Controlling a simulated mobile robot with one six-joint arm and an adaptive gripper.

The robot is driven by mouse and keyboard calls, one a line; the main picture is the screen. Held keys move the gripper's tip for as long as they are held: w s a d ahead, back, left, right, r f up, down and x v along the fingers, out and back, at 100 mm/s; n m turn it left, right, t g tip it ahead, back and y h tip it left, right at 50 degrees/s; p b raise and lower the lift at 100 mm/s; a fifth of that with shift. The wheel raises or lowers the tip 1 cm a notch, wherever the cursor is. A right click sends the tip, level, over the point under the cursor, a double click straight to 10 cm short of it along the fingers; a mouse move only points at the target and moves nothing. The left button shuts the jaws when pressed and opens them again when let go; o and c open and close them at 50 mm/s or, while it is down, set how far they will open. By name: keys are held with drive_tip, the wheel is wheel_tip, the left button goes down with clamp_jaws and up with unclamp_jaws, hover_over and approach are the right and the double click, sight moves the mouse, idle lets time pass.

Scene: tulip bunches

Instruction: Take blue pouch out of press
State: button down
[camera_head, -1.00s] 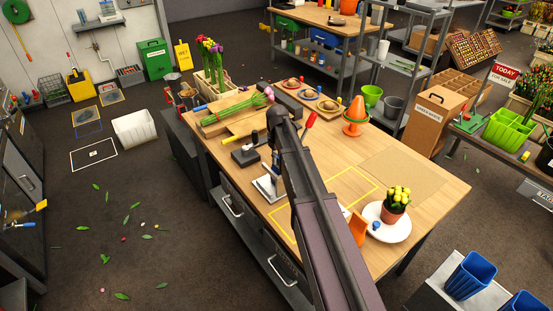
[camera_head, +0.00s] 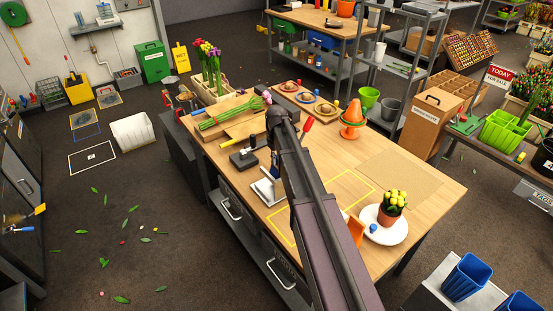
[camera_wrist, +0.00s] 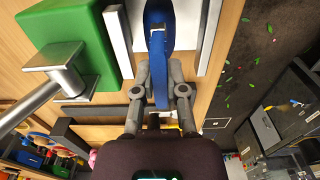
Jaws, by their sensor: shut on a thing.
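In the wrist view my gripper (camera_wrist: 160,70) is shut on a narrow blue thing, which looks like the blue pouch (camera_wrist: 160,88) seen edge-on. It runs between both fingers and widens toward the top of the view. A pale plate with metal edges, seemingly part of the press (camera_wrist: 190,35), lies behind it. In the head view the press (camera_head: 267,191) stands at the table's near-left edge, just left of my arm. My arm hides most of the gripper and pouch there. I cannot tell whether the pouch touches the press.
A green block (camera_wrist: 80,40) with a metal rod is close on the left in the wrist view. The wooden table (camera_head: 420,190) also holds a tulip bundle (camera_head: 228,112), an orange cone (camera_head: 353,115) and a potted plant on a white plate (camera_head: 388,232). Its right end is mostly clear.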

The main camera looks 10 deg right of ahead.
wheel_tip(320, 180, up, 11)
drive_tip(key=p, duration=1)
drive_tip(key=shift+p, duration=0.3)
idle(0.5)
